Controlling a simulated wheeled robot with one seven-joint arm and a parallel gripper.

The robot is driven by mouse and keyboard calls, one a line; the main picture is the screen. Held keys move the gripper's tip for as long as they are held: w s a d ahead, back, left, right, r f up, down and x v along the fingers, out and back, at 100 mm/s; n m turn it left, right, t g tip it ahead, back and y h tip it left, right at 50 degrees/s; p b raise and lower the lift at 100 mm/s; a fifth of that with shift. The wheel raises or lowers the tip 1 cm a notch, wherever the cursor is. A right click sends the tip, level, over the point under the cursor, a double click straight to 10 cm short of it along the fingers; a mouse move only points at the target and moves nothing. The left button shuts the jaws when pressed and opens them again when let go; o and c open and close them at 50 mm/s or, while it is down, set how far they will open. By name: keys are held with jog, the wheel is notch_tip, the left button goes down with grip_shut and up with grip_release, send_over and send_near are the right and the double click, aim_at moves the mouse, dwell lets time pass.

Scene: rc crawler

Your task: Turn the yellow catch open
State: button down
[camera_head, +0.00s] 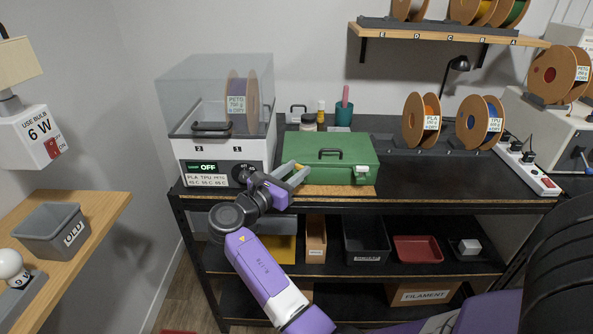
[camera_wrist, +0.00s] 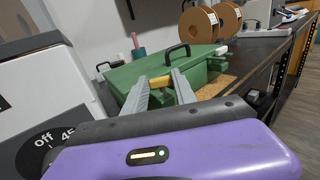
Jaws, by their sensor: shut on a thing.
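A green case (camera_head: 335,153) with a black handle on its lid stands on the dark bench top. The lid looks down. The yellow catch (camera_wrist: 160,81) is on the front of the case, toward its left end. My gripper (camera_head: 294,173) reaches it from the front left. In the wrist view, my gripper (camera_wrist: 160,86) has its two grey fingers on either side of the catch, shut on it. The fingers cover part of the catch, so its exact angle is hard to tell. A white catch (camera_head: 362,169) sits at the right of the case front.
A filament dryer (camera_head: 222,155) stands close on the left of the case and my gripper. Spools (camera_head: 421,119) stand at the right rear, and a teal cup (camera_head: 343,115) is behind the case. The bench top right of the case is clear.

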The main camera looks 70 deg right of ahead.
jog(key=shift+w+g, duration=0.1)
jog(key=shift+g, duration=0.2)
jog(key=c, duration=1)
grip_release()
